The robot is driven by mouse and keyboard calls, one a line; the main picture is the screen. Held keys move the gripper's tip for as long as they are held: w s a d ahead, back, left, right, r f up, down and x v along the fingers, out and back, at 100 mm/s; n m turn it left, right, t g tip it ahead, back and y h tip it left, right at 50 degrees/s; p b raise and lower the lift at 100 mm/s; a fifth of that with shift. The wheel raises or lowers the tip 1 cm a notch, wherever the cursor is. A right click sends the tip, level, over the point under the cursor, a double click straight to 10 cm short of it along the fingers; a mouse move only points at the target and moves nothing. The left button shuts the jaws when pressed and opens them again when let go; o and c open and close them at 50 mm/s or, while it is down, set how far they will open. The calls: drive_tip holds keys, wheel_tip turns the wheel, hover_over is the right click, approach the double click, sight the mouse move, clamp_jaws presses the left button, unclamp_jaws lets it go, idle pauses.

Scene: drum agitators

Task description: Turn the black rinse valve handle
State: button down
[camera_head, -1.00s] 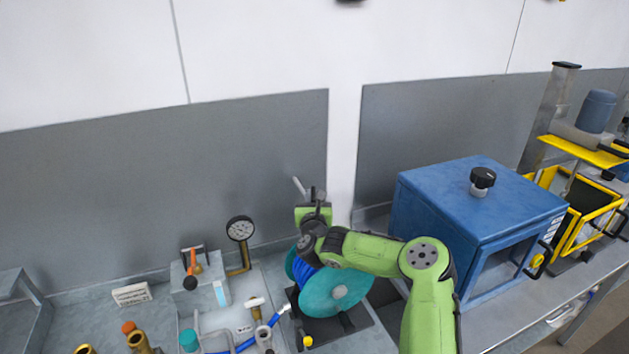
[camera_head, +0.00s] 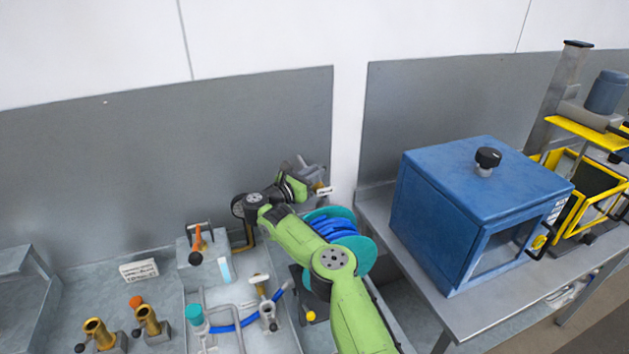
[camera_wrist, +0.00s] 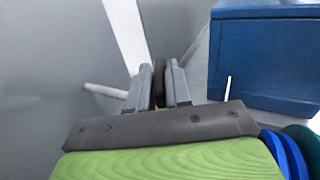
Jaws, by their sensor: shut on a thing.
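My gripper (camera_head: 306,168) is above and behind the blue hose reel, close to the grey wall panel, and it is shut. In the wrist view, its two grey fingers (camera_wrist: 158,84) close on a narrow black piece, which I take to be the black rinse valve handle (camera_wrist: 159,72). A small brass-coloured bit shows below it between the fingers. Most of the handle and its valve body is hidden by the fingers and the gripper housing. A pale rod (camera_wrist: 105,91) sticks out to the left of the fingers.
The hose reel (camera_head: 358,250) with teal discs stands under my arm. A blue box (camera_head: 470,215) with a black knob stands to the right. Brass fittings (camera_head: 97,330) and an orange lever (camera_head: 197,237) stand at the left.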

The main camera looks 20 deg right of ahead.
drive_tip(key=shift+w+a+m+g+b, duration=0.15)
drive_tip(key=shift+m+g+b, duration=0.25)
drive_tip(key=shift+b, duration=0.45)
drive_tip(key=shift+f+g+h, duration=0.1)
drive_tip(key=shift+g+h, duration=0.2)
drive_tip(key=c, duration=1.1)
unclamp_jaws()
drive_tip(key=shift+c, duration=0.2)
drive_tip(key=b+v, duration=0.5)
drive_tip(key=v, duration=1)
drive_tip(key=shift+a, duration=0.35)
drive_tip(key=shift+o, duration=0.4)
